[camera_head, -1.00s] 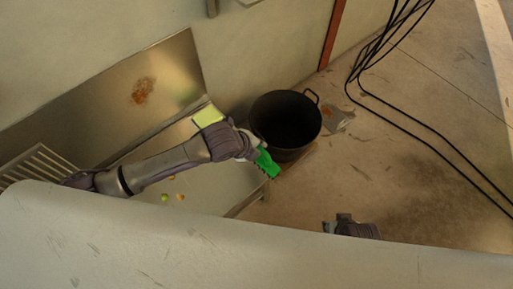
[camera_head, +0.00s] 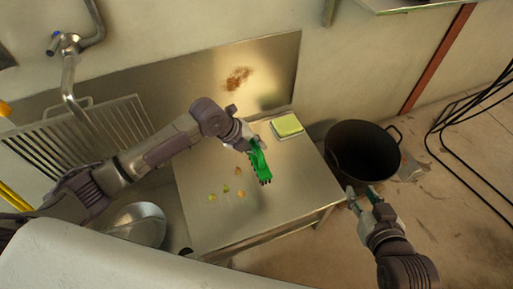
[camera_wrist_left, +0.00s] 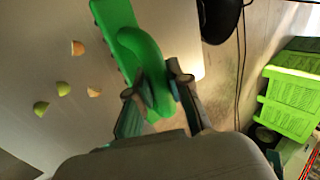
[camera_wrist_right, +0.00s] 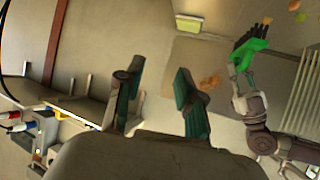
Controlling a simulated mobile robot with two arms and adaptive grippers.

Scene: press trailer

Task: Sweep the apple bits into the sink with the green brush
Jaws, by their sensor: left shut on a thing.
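My left gripper (camera_head: 250,143) is shut on the green brush (camera_head: 262,167), whose dark bristles show at its lower end in the head view. In the left wrist view the green brush (camera_wrist_left: 138,45) is between the fingers. Several apple bits (camera_head: 225,189) lie loose on the metal counter (camera_head: 215,228), left of and below the brush, apart from it. They also show in the left wrist view (camera_wrist_left: 63,89). The sink area is at the left, beneath a slatted rack (camera_head: 85,145) and tap (camera_head: 68,85); its basin is partly hidden by my left arm. My right gripper (camera_head: 362,192) is open and empty.
A yellow-green sponge (camera_head: 287,125) lies at the counter's back right. A black bin (camera_head: 362,152) stands on the floor right of the counter, behind my right gripper. Green crates (camera_wrist_left: 290,95) show in the left wrist view.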

